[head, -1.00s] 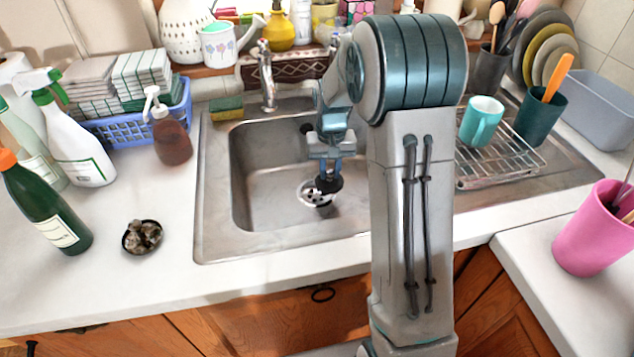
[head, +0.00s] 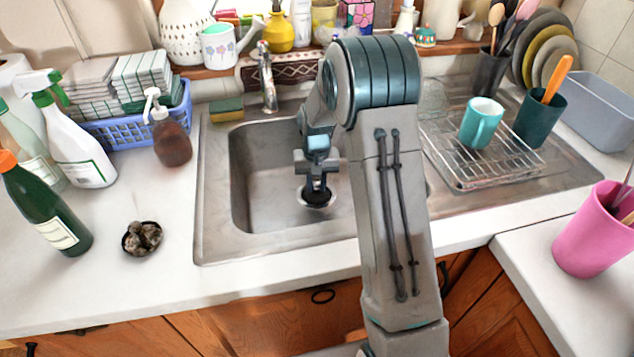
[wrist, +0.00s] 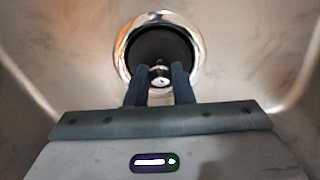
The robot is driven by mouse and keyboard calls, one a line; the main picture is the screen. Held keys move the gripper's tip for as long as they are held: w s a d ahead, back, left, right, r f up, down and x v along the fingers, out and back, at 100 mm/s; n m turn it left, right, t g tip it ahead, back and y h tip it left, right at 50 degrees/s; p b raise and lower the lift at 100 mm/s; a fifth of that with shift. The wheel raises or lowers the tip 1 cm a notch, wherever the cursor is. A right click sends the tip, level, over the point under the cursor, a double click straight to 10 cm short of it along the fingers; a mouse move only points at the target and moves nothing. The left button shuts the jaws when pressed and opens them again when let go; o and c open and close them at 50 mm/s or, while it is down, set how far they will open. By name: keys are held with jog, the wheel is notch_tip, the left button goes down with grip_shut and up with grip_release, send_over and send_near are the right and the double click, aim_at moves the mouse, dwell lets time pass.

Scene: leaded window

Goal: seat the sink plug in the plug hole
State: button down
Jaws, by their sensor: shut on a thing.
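The black sink plug (head: 317,198) is in the sink basin, pointing knob up. In the wrist view the plug (wrist: 158,42) is a dark disc with a small metal knob, framed by the bright chrome rim of the plug hole (wrist: 160,17). The rim also shows around it in the head view (head: 303,198). My gripper (head: 316,186) points down over the hole. In the wrist view its two fingers (wrist: 160,72) are shut on the knob. The plug covers the hole; I cannot tell whether it sits fully down or slightly above.
The steel basin (head: 262,185) is otherwise empty around the hole. The tap (head: 267,80) stands behind it, with a sponge (head: 227,110) at the back left. A wire rack (head: 470,165) with a teal mug (head: 481,123) is to the right.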

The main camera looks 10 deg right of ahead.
aim_at(317, 184)
jog(key=c, duration=1.3)
grip_release()
jog(key=shift+o, duration=0.2)
notch_tip(317, 184, up, 11)
jog(key=s+r, duration=0.2)
jog(key=s, duration=0.7)
jog(key=s+r+n+t, duration=0.1)
jog(key=s+r, duration=0.2)
jog(key=s, duration=0.6)
jog(key=s+r+t, duration=0.1)
jog(key=s+r, duration=0.1)
jog(key=s, duration=0.6)
jog(key=shift+s+a+r+p, duration=0.2)
jog(key=shift+s+p, duration=0.1)
jog(key=shift+s, duration=0.1)
jog(key=shift+s+d+f, duration=0.1)
jog(key=shift+s+f, duration=0.1)
jog(key=shift+s, duration=0.3)
